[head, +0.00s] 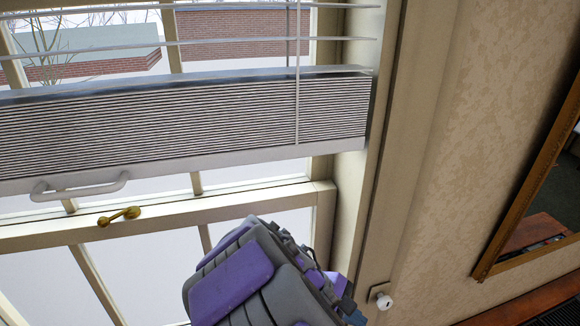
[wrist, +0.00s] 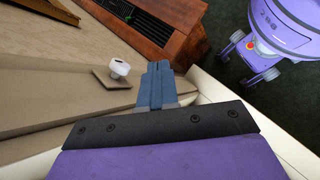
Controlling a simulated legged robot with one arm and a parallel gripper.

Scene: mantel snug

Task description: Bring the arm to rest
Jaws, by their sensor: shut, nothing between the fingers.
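My gripper (wrist: 157,68) shows in the wrist view as two blue-grey fingers pressed together, with nothing between them. Its tips lie just right of a white knob on a beige plate in the picture; whether they touch it I cannot tell. In the head view my grey and purple arm rises from the bottom middle in front of the window. The gripper end there is partly hidden behind the arm links.
The window has a lowered blind (head: 190,120) and a brass latch (head: 119,216). A white knob (head: 384,301) sits on the trim at right, also in the wrist view (wrist: 119,68). A wood-framed mirror or picture (head: 520,200) hangs right. A slatted wooden cabinet (wrist: 185,20) stands below.

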